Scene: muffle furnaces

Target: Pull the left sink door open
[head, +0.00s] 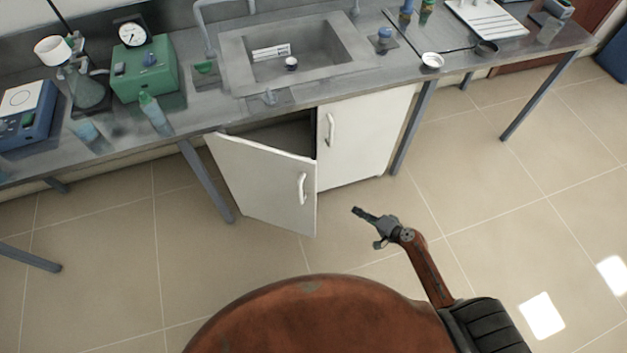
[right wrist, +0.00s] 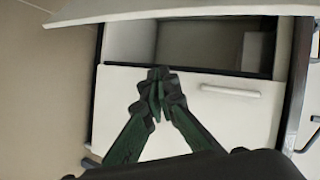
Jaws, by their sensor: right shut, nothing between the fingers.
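The left sink door (head: 262,183) is a white panel under the sink, standing ajar and swung out toward me. Its white handle (head: 302,189) is near its free edge. The dark cabinet inside shows above and behind it. The right sink door (head: 365,136) is closed, with its own white handle (head: 330,129). My right gripper (head: 356,211) is to the right of the open door, apart from it, shut and empty. In the right wrist view the gripper (right wrist: 158,75) has its fingertips together, with a white door panel and handle (right wrist: 231,90) beyond. My left gripper is not in view.
The sink (head: 300,50) is set in the grey bench above the doors. A green device with a gauge (head: 143,68), a flask (head: 85,88) and a blue device (head: 27,115) stand at left. Metal table legs (head: 207,180) flank the cabinet. The tiled floor at right is clear.

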